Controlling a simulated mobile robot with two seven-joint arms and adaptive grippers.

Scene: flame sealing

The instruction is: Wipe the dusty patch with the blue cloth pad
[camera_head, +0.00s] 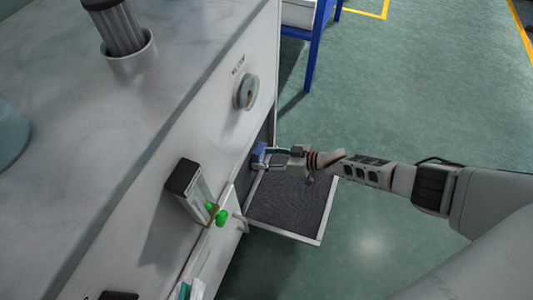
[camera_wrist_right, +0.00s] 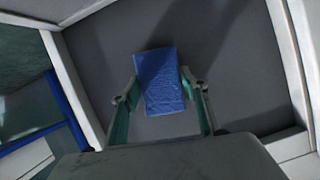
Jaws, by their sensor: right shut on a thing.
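My right gripper (camera_head: 268,154) reaches in from the right and is shut on the blue cloth pad (camera_head: 257,157) at the cabinet's open lower front. In the right wrist view, the blue pad (camera_wrist_right: 160,82) sits between the two fingertips of the right gripper (camera_wrist_right: 160,90). Behind the pad is a plain grey panel (camera_wrist_right: 105,65) with a pale frame. I cannot tell whether the pad touches that panel. I cannot make out a distinct dusty patch; part of the panel is behind the pad. My left gripper is not in view.
The pale cabinet (camera_head: 150,215) fills the left, with a round knob (camera_head: 246,92), a gauge with green fittings (camera_head: 195,193) and a grey cylinder (camera_head: 121,30) on top. A dark framed panel (camera_head: 300,212) lies below my right arm. A blue-legged table (camera_head: 312,55) stands behind; green floor is open at right.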

